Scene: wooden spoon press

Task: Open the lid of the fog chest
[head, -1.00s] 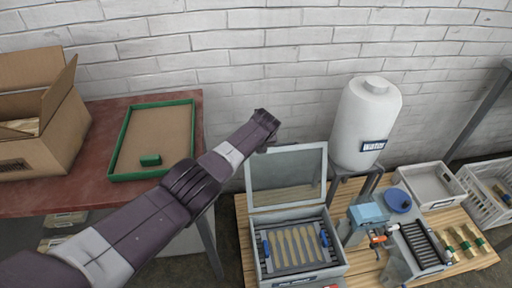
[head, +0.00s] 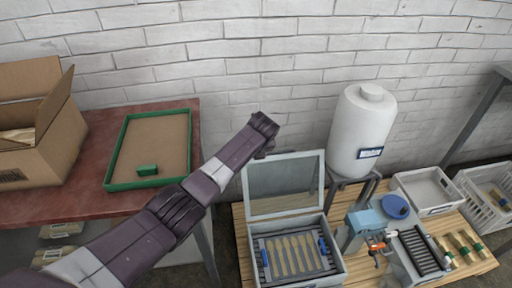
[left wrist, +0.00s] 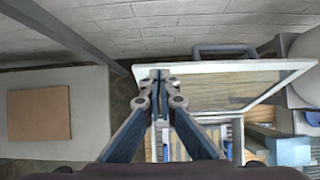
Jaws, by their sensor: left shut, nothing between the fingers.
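The fog chest (head: 338,262) is a pale grey box at the bottom centre of the head view. Its lid (head: 250,205), a framed clear panel, stands raised at the back of the box, so the inside is open. A rack with several wooden spoons (head: 291,256) and blue clips shows in it. My left gripper (head: 265,152) is above the lid's top left corner, mostly hidden behind my wrist. In the left wrist view the gripper (left wrist: 157,76) is shut and empty, its tips overlapping the lid's frame (left wrist: 228,67); I cannot tell if they touch. A dark handle (left wrist: 224,48) shows on the lid.
A white water tank (head: 364,125) stands right of the lid. A small blue-grey machine (head: 366,220), a roller rack (head: 422,250) and grey crates (head: 428,190) are to the right. A red table (head: 60,204) with a green-rimmed tray (head: 190,140) and cardboard box (head: 50,150) is at left.

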